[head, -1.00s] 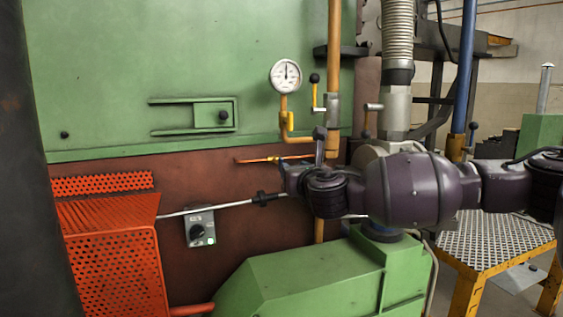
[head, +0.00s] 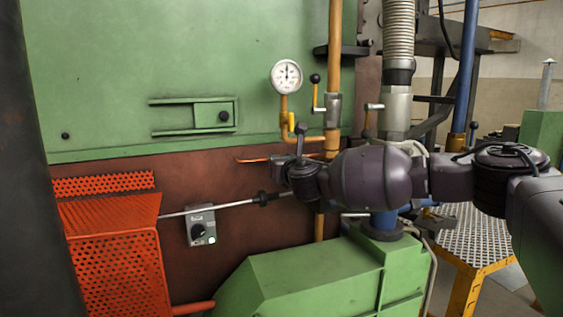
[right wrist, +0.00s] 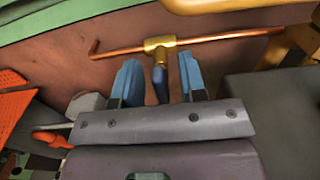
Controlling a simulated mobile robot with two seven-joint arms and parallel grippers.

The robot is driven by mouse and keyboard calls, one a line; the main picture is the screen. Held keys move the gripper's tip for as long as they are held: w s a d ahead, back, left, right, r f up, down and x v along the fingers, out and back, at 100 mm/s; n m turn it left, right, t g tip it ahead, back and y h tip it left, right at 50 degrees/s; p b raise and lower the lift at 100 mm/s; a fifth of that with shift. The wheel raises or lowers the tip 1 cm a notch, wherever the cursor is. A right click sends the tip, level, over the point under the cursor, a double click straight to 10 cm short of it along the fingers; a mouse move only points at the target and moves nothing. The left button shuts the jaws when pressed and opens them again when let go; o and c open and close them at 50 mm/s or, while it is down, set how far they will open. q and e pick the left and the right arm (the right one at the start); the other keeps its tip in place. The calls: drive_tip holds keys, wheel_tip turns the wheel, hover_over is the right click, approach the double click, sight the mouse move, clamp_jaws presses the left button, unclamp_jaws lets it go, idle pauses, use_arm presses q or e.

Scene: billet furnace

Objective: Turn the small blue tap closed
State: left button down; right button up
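The small blue tap (right wrist: 160,84) shows in the right wrist view as a short dark-blue handle hanging from a brass tee (right wrist: 160,46) on a thin copper pipe (right wrist: 215,36). My right gripper (right wrist: 159,66) is open, with one blue finger on each side of the handle and a visible gap to both. In the head view my right gripper (head: 299,150) is in front of the copper pipe (head: 256,160), and the tap is hidden behind it. My left gripper is in neither view.
A grey switch box (head: 201,225) and an orange perforated guard (head: 115,270) are to the left. A green housing (head: 300,275) is below.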

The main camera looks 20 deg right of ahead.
clamp_jaws()
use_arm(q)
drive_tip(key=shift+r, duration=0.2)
